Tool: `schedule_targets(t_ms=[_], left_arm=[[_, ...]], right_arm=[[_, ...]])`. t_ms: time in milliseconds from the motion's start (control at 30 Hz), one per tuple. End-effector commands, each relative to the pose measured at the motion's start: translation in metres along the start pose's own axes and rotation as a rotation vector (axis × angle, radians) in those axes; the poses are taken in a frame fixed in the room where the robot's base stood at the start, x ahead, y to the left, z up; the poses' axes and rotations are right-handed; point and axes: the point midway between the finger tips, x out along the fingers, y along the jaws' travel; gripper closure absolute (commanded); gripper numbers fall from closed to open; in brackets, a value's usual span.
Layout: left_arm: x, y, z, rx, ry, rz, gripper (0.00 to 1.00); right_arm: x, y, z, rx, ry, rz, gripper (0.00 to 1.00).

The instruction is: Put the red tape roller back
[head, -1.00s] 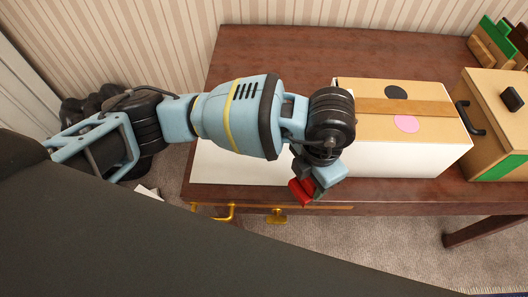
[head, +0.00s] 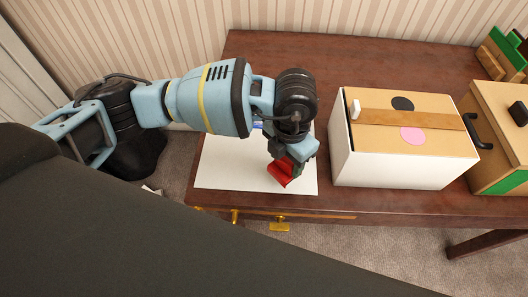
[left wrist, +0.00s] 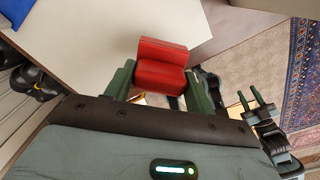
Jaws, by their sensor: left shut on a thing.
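The red tape roller (head: 280,174) is held between the fingers of my left gripper (head: 286,166). In the left wrist view the red roller (left wrist: 162,68) sits between the two green fingers of the gripper (left wrist: 165,85). The gripper is shut on it, over the front right part of the white sheet (head: 225,172) on the desk. I cannot tell whether the roller touches the sheet. My right gripper (left wrist: 250,98) shows at the right of the left wrist view, its two green fingers apart, with nothing visible between them.
A white box with a tan lid (head: 390,168) stands right of the sheet. A tan and green box (head: 500,150) with black handles is further right. A blue thing (left wrist: 10,55) lies on the sheet, mostly hidden in the head view. Gold handles (head: 280,226) show at the desk's front.

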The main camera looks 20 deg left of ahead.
Motion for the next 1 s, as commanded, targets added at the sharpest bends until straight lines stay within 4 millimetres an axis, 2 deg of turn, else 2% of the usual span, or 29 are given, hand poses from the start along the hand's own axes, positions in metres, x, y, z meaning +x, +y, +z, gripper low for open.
schedule_targets(t_ms=[33, 100, 300, 533, 667, 900, 1000], left_arm=[[-0.001, 0.013, -0.002, -0.006, -0.001, 0.003, 0.71], [0.001, 0.026, -0.004, -0.005, -0.001, 0.003, 0.71], [0.004, 0.047, -0.007, -0.001, 0.000, 0.000, 0.71], [0.005, 0.051, -0.007, 0.001, 0.001, 0.000, 0.71], [0.006, 0.062, -0.009, -0.004, 0.000, 0.001, 0.71], [0.039, 0.062, -0.010, 0.001, 0.002, 0.000, 0.71], [0.042, 0.062, -0.009, 0.001, 0.001, 0.000, 0.71]], right_arm=[[-0.001, 0.000, -0.002, 0.000, 0.003, 0.001, 0.64], [-0.002, 0.000, -0.003, -0.001, 0.004, 0.001, 0.64], [-0.004, 0.000, -0.002, -0.001, 0.002, 0.001, 0.64], [-0.004, 0.001, -0.001, -0.002, 0.000, 0.001, 0.64], [-0.004, 0.001, -0.003, -0.004, 0.003, 0.002, 0.64], [-0.004, 0.002, -0.004, -0.005, 0.004, 0.002, 0.64], [-0.004, 0.002, -0.005, -0.006, 0.005, 0.002, 0.64]])
